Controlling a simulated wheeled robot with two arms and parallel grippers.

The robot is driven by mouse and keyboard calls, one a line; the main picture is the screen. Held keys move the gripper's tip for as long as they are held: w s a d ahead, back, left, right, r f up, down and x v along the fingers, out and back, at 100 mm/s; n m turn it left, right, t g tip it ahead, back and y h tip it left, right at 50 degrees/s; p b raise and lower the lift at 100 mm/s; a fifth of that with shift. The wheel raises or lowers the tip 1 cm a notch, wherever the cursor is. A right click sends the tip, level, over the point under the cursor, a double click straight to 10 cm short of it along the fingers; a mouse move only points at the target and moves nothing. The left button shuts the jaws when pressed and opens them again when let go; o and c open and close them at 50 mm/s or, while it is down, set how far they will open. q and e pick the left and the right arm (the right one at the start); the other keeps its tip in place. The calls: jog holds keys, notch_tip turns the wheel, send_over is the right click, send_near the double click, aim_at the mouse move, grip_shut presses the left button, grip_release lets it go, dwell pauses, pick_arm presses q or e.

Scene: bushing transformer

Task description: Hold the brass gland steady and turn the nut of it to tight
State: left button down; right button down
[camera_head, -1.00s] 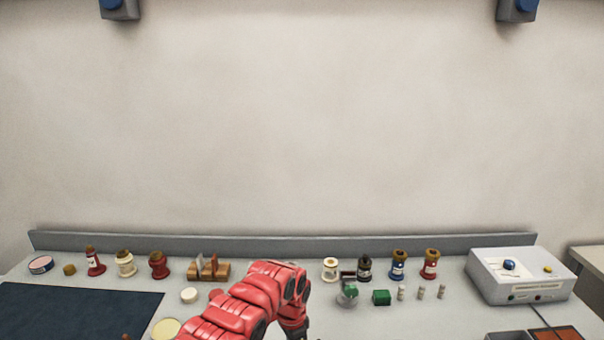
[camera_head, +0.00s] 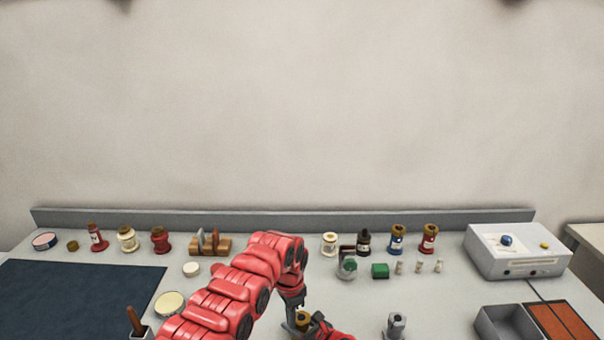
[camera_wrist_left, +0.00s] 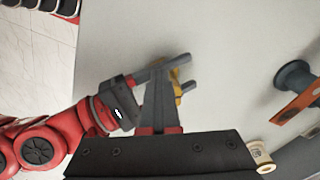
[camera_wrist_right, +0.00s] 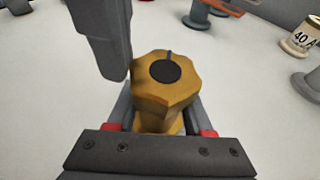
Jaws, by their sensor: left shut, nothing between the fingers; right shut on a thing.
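The brass gland (camera_wrist_right: 153,118) shows close in the right wrist view, with its lobed nut (camera_wrist_right: 181,92) on top around a dark round centre. My right gripper (camera_wrist_right: 160,124) is shut on the gland's body below the nut. My left gripper (camera_wrist_right: 112,75) is shut and empty, its dark fingers beside the nut; whether they touch it I cannot tell. In the left wrist view, the left gripper's fingers (camera_wrist_left: 161,88) reach toward the gland (camera_wrist_left: 176,77) held by the right gripper. In the head view, the gland (camera_head: 303,319) is partly hidden at the bottom edge.
A dark mat (camera_head: 75,300) lies at left. Several small bushings and jars stand along the back ledge (camera_head: 280,220). A grey tester box (camera_head: 517,250), an open grey bin (camera_head: 508,322) and a grey fitting (camera_head: 396,325) are at right.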

pick_arm(q)
jog(key=shift+w, duration=0.4)
pick_arm(e)
jog(key=shift+a, duration=0.1)
pick_arm(q)
jog(key=shift+w+a, duration=0.15)
jog(key=shift+w, duration=0.15)
jog(key=shift+a, duration=0.1)
notch_tip(320, 180, up, 6)
jog(key=shift+a, duration=0.35)
pick_arm(e)
jog(key=shift+c, duration=1.1)
grip_release()
pick_arm(q)
jog(key=shift+s, duration=0.1)
